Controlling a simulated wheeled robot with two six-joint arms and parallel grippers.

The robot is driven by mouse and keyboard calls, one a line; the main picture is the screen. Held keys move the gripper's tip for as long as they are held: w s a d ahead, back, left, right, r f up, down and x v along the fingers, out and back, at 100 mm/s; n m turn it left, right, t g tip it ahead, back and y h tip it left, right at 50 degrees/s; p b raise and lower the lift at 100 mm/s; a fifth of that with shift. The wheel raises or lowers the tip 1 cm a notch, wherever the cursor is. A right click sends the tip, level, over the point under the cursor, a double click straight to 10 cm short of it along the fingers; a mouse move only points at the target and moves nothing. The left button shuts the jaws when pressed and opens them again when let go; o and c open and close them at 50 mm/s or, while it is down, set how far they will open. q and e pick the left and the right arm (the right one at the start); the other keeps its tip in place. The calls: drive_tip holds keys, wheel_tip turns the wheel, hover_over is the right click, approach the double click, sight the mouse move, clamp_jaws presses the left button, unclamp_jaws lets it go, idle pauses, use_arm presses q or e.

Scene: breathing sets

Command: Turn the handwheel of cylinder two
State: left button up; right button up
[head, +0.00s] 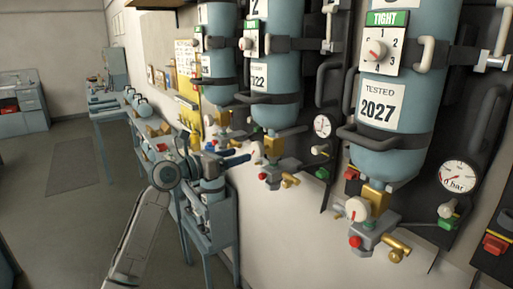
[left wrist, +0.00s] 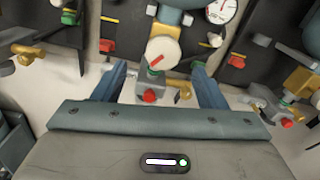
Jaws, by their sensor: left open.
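Cylinder two (head: 277,60) is the middle blue cylinder in the head view, with a "2" at its top and a tag ending in 22. Its round cream handwheel (head: 257,151) sits on the valve below it. In the left wrist view the handwheel (left wrist: 163,52), with a red mark, faces the camera between the blue fingers. My left gripper (head: 243,152) is open and close in front of the handwheel, with one finger on each side in the picture. I cannot tell whether the fingers touch it. My right gripper is not in view.
A cylinder tagged 2027 (head: 398,140) with its own handwheel (head: 357,208) and gauge (head: 458,177) stands to the right. Another cylinder (head: 218,60) stands to the left. A red knob (left wrist: 150,95) and brass fitting (left wrist: 180,88) sit just below the handwheel. Floor at left is clear.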

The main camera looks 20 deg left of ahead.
sight(254, 150)
use_arm(q)
drive_tip(key=p+x, duration=0.1)
drive_tip(key=x, duration=0.2)
drive_tip(key=p+x, duration=0.1)
drive_tip(key=x, duration=0.2)
drive_tip(key=shift+d+r, duration=0.2)
drive_tip(key=shift+d, duration=0.15)
drive_tip(key=shift+w+d+f, duration=0.2)
drive_tip(key=shift+w+d, duration=0.1)
drive_tip(key=shift+w, duration=0.3)
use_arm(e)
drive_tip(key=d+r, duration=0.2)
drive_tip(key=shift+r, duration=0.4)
use_arm(q)
drive_tip(key=shift+c, duration=0.5)
drive_tip(key=c, duration=0.9)
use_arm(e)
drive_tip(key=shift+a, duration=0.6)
use_arm(q)
drive_tip(key=shift+m, duration=0.4)
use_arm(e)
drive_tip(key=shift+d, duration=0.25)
